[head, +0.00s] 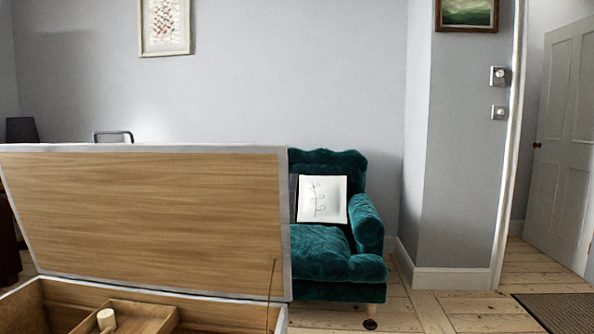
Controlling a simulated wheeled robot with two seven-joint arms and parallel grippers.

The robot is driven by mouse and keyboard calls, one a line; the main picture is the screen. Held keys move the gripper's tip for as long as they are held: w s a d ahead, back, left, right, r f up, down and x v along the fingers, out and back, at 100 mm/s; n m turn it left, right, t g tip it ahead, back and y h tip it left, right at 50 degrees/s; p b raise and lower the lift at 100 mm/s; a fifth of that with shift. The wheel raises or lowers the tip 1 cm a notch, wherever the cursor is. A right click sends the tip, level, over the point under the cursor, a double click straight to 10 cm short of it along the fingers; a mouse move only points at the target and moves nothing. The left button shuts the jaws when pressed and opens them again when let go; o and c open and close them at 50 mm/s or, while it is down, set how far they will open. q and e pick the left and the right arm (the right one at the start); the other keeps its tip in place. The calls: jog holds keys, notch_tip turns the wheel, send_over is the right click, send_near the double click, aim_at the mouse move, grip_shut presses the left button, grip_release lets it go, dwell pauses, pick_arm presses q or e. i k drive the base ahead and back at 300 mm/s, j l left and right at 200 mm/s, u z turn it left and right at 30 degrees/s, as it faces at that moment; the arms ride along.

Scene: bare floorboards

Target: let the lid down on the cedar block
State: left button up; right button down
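The lid (150,215) is a broad wood-grained panel with a pale grey edge. It stands raised and tilted at the back of a wooden chest (20,305), which is open. A small pale block (106,320), likely the cedar block, sits upright in a wooden inner tray (150,318) in the chest. The lower part of the chest is cut off by the picture's bottom edge. A thin dark stay or cord runs down near the right side, between lid and chest. Neither of my grippers shows.
A green velvet armchair (325,260) with a white cushion (322,199) stands behind the chest, to the right. Bare floorboards (430,310) lie free at right. A dark mat (560,312) and a door (562,150) are at far right.

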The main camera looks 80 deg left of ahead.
aim_at(210, 219)
jog(key=i+j+u, duration=0.15)
jog(key=i+u, duration=0.9)
jog(key=u, duration=0.15)
jog(key=i+l+u, duration=0.25)
jog(key=u, duration=0.15)
jog(key=i+j+u, duration=0.1)
jog(key=i+u, duration=0.2)
jog(key=u, duration=0.15)
jog(key=i+u, duration=0.25)
jog(key=u, duration=0.25)
jog(key=i+l+u, duration=0.1)
jog(key=i+u, duration=0.2)
jog(key=u, duration=0.15)
jog(key=i+l+u, duration=0.2)
jog(key=u, duration=0.3)
jog(key=i+l+u, duration=0.25)
jog(key=u, duration=0.2)
jog(key=i+l+u, duration=0.15)
jog(key=l+u, duration=0.35)
jog(key=j, duration=0.1)
